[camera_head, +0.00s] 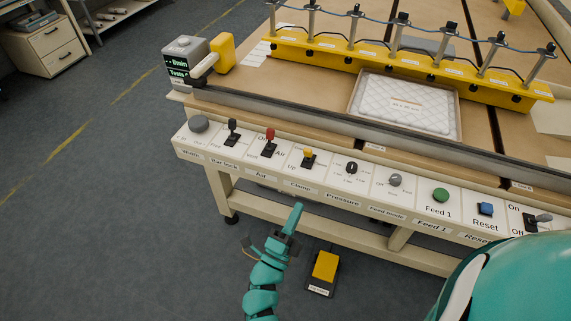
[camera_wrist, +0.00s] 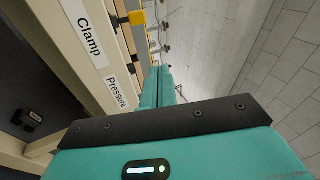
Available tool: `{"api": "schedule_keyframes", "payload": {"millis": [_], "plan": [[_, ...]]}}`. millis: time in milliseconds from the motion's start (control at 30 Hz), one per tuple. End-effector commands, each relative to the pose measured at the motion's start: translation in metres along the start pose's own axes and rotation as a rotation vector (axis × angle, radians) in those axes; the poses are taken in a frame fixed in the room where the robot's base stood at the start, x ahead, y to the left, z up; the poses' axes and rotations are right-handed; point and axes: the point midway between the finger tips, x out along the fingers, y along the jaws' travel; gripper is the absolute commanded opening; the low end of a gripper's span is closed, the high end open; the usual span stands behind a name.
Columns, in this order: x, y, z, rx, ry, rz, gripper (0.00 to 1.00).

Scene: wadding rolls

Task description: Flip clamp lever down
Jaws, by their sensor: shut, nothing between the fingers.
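The clamp lever (camera_head: 308,154) has a yellow-orange knob on a dark base, on the sloped control panel above the "Clamp" label. An "Up" marking is beside it, and the knob sits toward the upper side of its base. In the wrist view the yellow knob (camera_wrist: 137,18) sticks out from the panel near the top, beyond my fingertips. My gripper (camera_head: 297,208) is shut and empty, in front of and below the panel edge, apart from the lever. In the wrist view its teal fingers (camera_wrist: 165,84) lie together beside the "Pressure" label.
A red-knobbed air lever (camera_head: 269,136) stands left of the clamp lever, and a black pressure knob (camera_head: 351,168) right of it. A yellow foot pedal (camera_head: 325,265) is on the floor. Behind the panel are a tray with a white pad (camera_head: 408,105) and a yellow bar (camera_head: 400,62).

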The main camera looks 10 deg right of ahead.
Motion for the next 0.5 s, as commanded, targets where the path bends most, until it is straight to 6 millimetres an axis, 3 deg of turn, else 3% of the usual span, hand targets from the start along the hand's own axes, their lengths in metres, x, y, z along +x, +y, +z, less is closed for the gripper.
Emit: {"api": "schedule_keyframes", "payload": {"millis": [200,500], "plan": [[-0.005,0.020,0.026,0.094,-0.105,0.085,0.00],[-0.005,0.019,0.028,0.109,-0.112,0.084,0.00]]}}
